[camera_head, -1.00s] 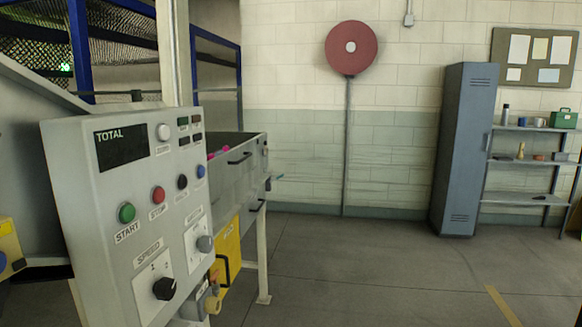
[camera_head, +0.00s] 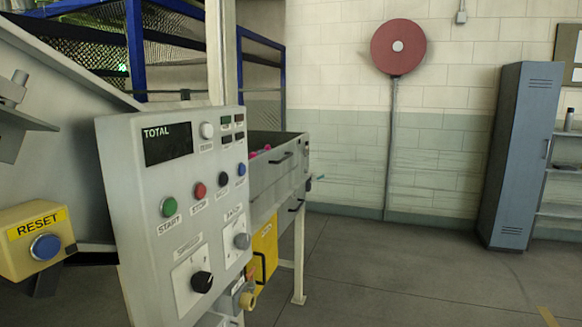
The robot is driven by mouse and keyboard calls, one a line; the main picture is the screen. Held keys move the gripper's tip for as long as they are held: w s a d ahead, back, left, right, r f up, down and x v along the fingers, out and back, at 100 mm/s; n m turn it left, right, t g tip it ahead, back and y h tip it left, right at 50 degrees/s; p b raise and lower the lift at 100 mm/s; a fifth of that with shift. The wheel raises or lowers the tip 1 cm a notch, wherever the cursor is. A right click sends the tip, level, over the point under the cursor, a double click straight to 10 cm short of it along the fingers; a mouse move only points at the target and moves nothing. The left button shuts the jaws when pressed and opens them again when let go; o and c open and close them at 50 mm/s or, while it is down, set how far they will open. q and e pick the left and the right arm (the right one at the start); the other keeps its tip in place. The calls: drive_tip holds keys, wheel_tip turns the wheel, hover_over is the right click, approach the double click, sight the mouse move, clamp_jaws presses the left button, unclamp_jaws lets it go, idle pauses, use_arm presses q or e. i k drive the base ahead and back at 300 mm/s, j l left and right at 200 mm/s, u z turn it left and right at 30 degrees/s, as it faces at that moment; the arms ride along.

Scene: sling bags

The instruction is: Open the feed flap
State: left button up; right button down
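I cannot pick out the feed flap for certain. A grey hopper-like box (camera_head: 270,180) with a black handle (camera_head: 282,159) on its front stands behind the control panel, with small pink things showing at its top. A second black handle (camera_head: 296,206) sits lower on the same unit. Below it is a yellow panel (camera_head: 262,250) with a black handle, partly hidden by the control panel. Neither of my grippers is in view.
A grey control panel (camera_head: 150,215) with buttons and dials fills the near left. A yellow RESET box (camera_head: 38,240) is at far left. A grey locker (camera_head: 520,150) and shelves stand right. The floor (camera_head: 400,270) right of the machine is clear.

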sight(264, 169)
drive_tip(key=i+l+u, duration=0.25)
drive_tip(key=i+l, duration=0.25)
drive_tip(key=i+l+u, duration=0.15)
drive_tip(key=l, duration=0.25)
drive_tip(key=i+l+u, duration=0.15)
drive_tip(key=i+l, duration=0.15)
drive_tip(key=i+l+u, duration=0.15)
drive_tip(key=l, duration=0.25)
drive_tip(key=i+l+u, duration=0.1)
drive_tip(key=l, duration=0.3)
drive_tip(key=i+l+u, duration=0.15)
drive_tip(key=l, duration=0.25)
drive_tip(key=i, duration=0.1)
